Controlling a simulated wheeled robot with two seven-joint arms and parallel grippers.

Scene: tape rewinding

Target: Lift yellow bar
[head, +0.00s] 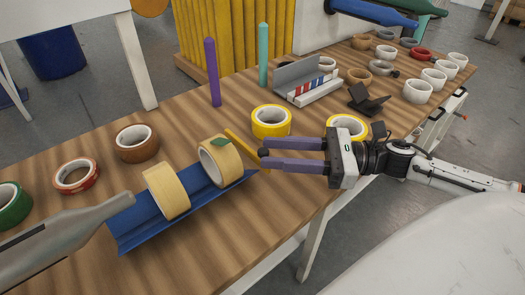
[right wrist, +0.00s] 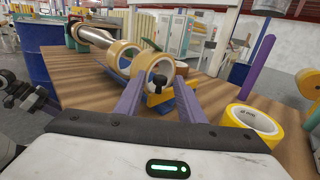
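The yellow bar (head: 243,145) is short and slim, with a dark knob. In the head view it stands at the right end of a blue tray (head: 133,236), beside a tan tape roll. My right gripper (head: 263,152) comes in from the right with two purple fingers, which are apart. In the right wrist view the bar (right wrist: 157,98) and its dark knob show between the open fingertips (right wrist: 158,88). I cannot tell whether either finger touches the bar. My left gripper is not in view.
Two tan tape rolls (head: 167,191) stand on the blue tray. Yellow rolls (head: 271,122) lie behind my right gripper. Purple (head: 212,72) and teal (head: 263,55) posts rise at the back. A grey tapered body (head: 70,232) fills the lower left. The table front is bare.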

